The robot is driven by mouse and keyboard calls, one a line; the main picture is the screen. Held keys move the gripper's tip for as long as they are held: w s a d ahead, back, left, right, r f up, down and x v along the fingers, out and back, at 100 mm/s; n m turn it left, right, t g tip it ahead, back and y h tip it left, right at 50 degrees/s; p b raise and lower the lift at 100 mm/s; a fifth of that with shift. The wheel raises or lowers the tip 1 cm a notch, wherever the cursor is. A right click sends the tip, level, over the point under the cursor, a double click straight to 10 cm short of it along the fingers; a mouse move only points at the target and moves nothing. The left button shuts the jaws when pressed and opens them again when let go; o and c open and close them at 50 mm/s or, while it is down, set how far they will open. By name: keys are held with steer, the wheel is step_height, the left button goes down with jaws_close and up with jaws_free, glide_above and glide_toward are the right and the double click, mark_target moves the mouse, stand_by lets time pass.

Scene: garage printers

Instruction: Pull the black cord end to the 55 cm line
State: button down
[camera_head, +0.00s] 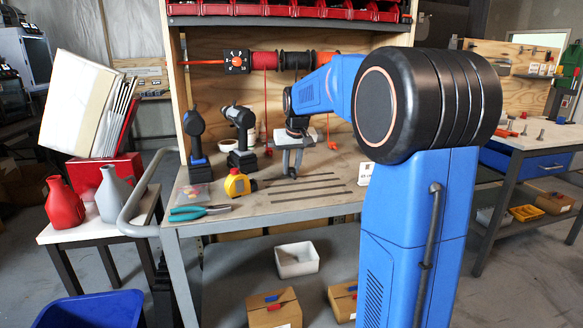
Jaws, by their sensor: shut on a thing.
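My gripper (292,171) points down over the middle of the workbench, below the spool rod. It is shut on what looks like the black cord's end, small and dark between the fingertips. The cord's run up to the black spool (296,60) is hidden behind my gripper and wrist. Several dark parallel lines (305,190) lie across the bench top, just in front of and below the gripper. Their labels are too small to read, so I cannot tell which is the 55 cm line.
Red cord (265,110) hangs left of my gripper; an orange-red cord end (332,145) hangs right. Two drills (239,125), a yellow tape measure (237,183) and teal pliers (199,212) occupy the bench's left. A small white card (366,173) stands at the right.

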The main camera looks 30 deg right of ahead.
steer(key=shift+f, duration=0.25)
stand_by(0.3)
steer(key=c, duration=1.5)
jaws_free()
steer(key=shift+o, duration=0.2)
steer(key=shift+r, duration=0.1)
steer(key=v, duration=1.7)
steer(key=s+a+f+n, duration=0.1)
steer(key=s+a+f, duration=0.4)
steer(key=s+f, duration=0.3)
steer(key=s+a+f+n, duration=0.1)
steer(key=s+a+f, duration=0.5)
steer(key=s, duration=0.8)
steer(key=s+a+f+n+y, duration=0.1)
steer(key=s+a+f, duration=0.4)
steer(key=s+f, duration=0.6)
steer(key=shift+s+a+f+t, duration=0.3)
steer(key=shift+s+a+f, duration=0.05)
steer(key=shift+a+f, duration=0.1)
